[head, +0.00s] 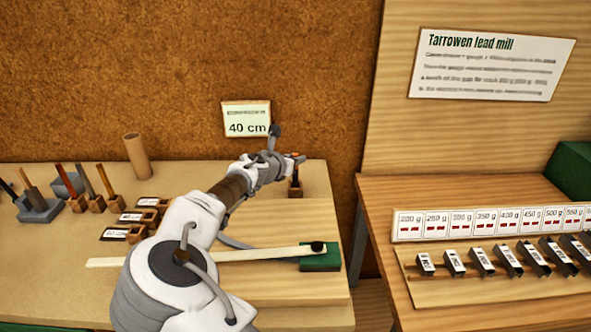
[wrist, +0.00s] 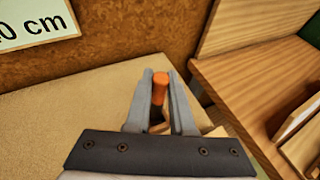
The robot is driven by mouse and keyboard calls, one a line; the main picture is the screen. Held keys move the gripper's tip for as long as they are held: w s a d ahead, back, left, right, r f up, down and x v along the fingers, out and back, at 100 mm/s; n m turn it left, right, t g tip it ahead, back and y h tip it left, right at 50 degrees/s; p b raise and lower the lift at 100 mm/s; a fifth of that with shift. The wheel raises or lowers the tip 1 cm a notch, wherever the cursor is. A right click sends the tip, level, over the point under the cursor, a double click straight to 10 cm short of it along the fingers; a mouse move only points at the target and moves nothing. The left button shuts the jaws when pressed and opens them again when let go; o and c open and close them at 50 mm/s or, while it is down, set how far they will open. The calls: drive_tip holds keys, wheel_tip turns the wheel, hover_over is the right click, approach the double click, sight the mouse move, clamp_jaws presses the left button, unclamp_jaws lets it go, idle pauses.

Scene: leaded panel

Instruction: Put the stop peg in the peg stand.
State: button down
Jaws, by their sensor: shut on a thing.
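The stop peg, with an orange top (wrist: 160,90), is between the two grey fingers of my gripper (wrist: 161,84) in the wrist view, and they are shut on it. In the head view my gripper (head: 292,162) is at the right end of the left bench, above a small wooden block (head: 296,190) that looks like the peg stand. The peg's lower part is hidden by the fingers and the gripper body. I cannot tell whether it is inside the block or just above it.
A long pale strip (head: 230,256) with a green block (head: 320,260) lies near the bench front. Several small wooden stands with sticks (head: 90,185) and a cardboard tube (head: 137,157) are at left. A "40 cm" sign (head: 247,120) is behind. A gap separates the right bench (head: 450,195).

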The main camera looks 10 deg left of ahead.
drive_tip(key=shift+f, duration=1.6)
drive_tip(key=shift+f, duration=0.15)
drive_tip(key=c, duration=0.8)
unclamp_jaws()
